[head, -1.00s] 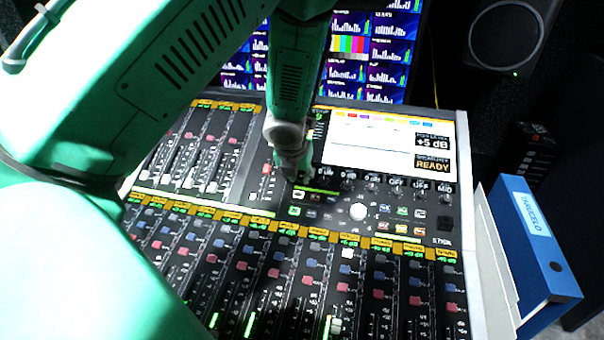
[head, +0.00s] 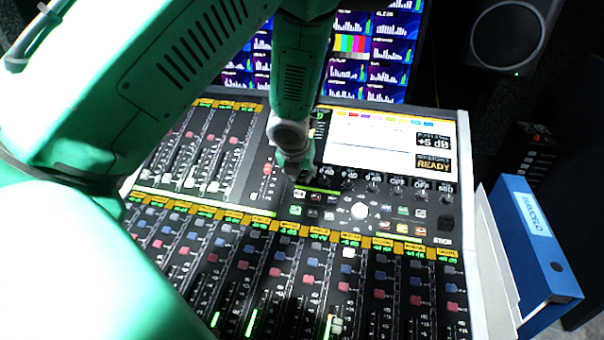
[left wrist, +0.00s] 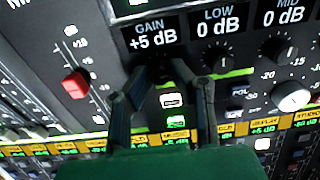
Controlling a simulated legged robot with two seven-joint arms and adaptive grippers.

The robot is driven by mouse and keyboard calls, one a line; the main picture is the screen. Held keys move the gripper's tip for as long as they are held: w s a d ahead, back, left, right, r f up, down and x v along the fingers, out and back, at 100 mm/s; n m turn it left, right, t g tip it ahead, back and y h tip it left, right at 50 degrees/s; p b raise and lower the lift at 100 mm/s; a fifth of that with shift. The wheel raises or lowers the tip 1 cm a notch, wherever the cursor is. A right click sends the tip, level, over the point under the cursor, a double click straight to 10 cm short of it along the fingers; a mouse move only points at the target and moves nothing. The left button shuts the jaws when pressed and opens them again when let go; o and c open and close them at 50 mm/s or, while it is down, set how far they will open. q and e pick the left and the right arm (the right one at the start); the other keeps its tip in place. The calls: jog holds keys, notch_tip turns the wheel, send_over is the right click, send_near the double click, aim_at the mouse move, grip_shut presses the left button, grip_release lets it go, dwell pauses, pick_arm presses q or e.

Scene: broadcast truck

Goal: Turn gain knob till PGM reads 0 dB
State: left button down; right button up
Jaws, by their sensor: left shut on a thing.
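The gain knob (left wrist: 163,74) is a dark knob under the label that reads GAIN +5 dB (left wrist: 151,34) in the left wrist view. My left gripper (left wrist: 164,78) is shut on it, a finger on either side, and the fingers hide much of the knob. In the head view my left gripper (head: 297,172) reaches down to the console below its screen. The level readout (head: 433,141) on the screen's right side shows +5 dB, with READY below it. Its small heading is too blurred to read surely. My right gripper is not in view.
The LOW knob (left wrist: 217,58) and MID knob (left wrist: 280,50) sit close to the right of the gripper. A red fader (left wrist: 76,83) is to its left. Many faders fill the console (head: 462,215). A blue binder (head: 535,245) stands at the right, and monitors are behind.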

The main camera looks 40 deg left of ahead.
pick_arm(q)
jog(key=n, duration=0.1)
jog(key=n+p, duration=0.1)
jog(key=shift+w+a+r+n, duration=0.15)
jog(key=shift+w+r+n, duration=0.1)
jog(key=shift+n, duration=0.05)
jog(key=shift+n+p, duration=0.65)
jog(key=shift+n, duration=0.95)
jog(key=c, duration=1.4)
grip_release()
jog(key=shift+a+f, duration=0.1)
jog(key=shift+f, duration=0.05)
jog(key=shift+c, duration=0.2)
jog(key=shift+w+a+f, duration=0.1)
jog(key=shift+f, duration=0.05)
